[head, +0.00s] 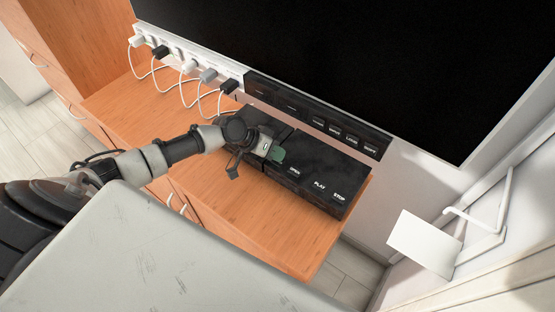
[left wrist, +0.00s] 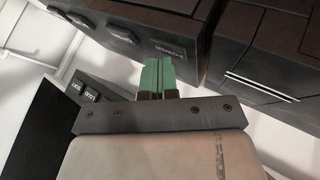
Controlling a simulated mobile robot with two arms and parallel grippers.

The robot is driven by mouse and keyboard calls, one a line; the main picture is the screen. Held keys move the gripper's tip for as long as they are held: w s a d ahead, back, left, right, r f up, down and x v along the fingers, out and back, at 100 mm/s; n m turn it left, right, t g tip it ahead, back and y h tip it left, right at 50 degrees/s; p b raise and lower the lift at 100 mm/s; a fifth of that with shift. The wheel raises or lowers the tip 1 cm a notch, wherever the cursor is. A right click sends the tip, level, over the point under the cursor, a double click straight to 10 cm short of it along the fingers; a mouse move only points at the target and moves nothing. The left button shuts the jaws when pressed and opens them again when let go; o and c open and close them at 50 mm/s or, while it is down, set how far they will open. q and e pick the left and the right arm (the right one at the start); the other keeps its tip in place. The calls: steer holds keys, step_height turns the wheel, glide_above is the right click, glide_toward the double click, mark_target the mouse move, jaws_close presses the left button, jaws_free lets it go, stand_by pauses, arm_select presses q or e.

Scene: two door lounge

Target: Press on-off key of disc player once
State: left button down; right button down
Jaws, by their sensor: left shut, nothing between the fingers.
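The disc player (head: 320,175) is a long black box on the wooden cabinet, with white labels OPEN, PLAY and STOP along its front right part. My left gripper (head: 277,155) has green fingertips and is at the left part of the player, left of the OPEN label. Its green fingers are shut together and empty in the left wrist view (left wrist: 158,74). I cannot tell whether they touch the player. The gripper hides part of the player's front.
A large black screen (head: 360,60) hangs above, with a dark key strip (head: 320,117) along its lower edge. A white power strip (head: 185,55) with several plugs and cables lies to the left.

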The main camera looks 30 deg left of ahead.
arm_select(q)
steer(key=shift+r+p, duration=0.6)
steer(key=shift+r, duration=0.2)
step_height(320, 180, up, 5)
steer(key=p, duration=0.4)
stand_by(0.8)
